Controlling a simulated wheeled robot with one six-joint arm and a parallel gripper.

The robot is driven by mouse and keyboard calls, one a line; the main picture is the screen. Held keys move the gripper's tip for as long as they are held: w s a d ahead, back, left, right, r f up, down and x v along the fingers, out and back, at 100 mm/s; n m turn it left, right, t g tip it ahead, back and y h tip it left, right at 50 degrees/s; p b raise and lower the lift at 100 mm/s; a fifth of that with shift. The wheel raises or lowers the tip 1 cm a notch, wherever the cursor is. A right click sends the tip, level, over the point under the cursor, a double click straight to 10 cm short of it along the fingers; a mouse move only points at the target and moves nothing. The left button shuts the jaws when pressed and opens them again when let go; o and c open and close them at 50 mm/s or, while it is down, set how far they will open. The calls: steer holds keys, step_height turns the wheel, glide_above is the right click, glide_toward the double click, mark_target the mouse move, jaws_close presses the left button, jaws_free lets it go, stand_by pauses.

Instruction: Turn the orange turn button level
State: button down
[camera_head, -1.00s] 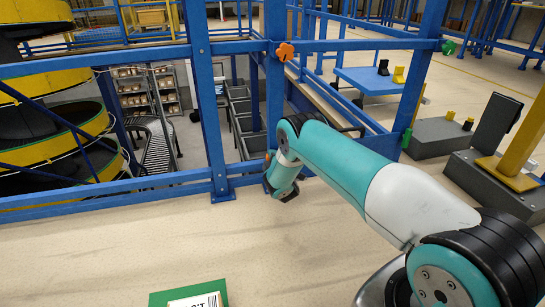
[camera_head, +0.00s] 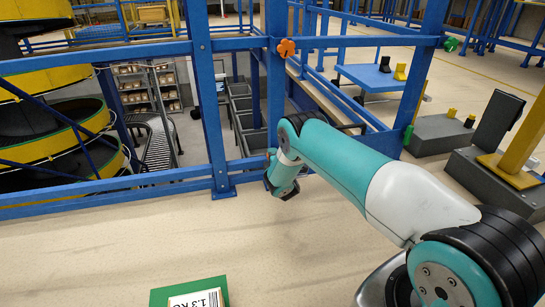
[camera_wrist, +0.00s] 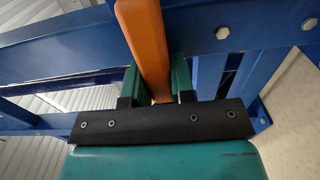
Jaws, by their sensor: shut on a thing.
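The orange turn button shows in the wrist view as a long flat orange bar (camera_wrist: 147,42). It runs up from between the fingers and leans slightly left at its top. My gripper (camera_wrist: 156,82) has its green fingers closed on both sides of the bar, near its lower end. In the head view my gripper is small beside the foot of the blue post, mostly hidden by my wrist. A bit of orange (camera_head: 268,159) shows just next to it.
Blue rails and posts (camera_head: 222,120) stand around the gripper. An orange lobed knob (camera_head: 286,48) sits higher on a post. A green box (camera_head: 160,297) with a white label lies at the bottom. A yellow and black spiral conveyor (camera_head: 60,150) stands at left.

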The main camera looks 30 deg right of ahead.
steer(key=c, duration=1.2)
jaws_free()
steer(key=shift+c, duration=0.2)
steer(key=p+v, duration=1.7)
steer(key=p, duration=0.2)
steer(key=shift+s, duration=0.2)
steer(key=shift+a, duration=0.1)
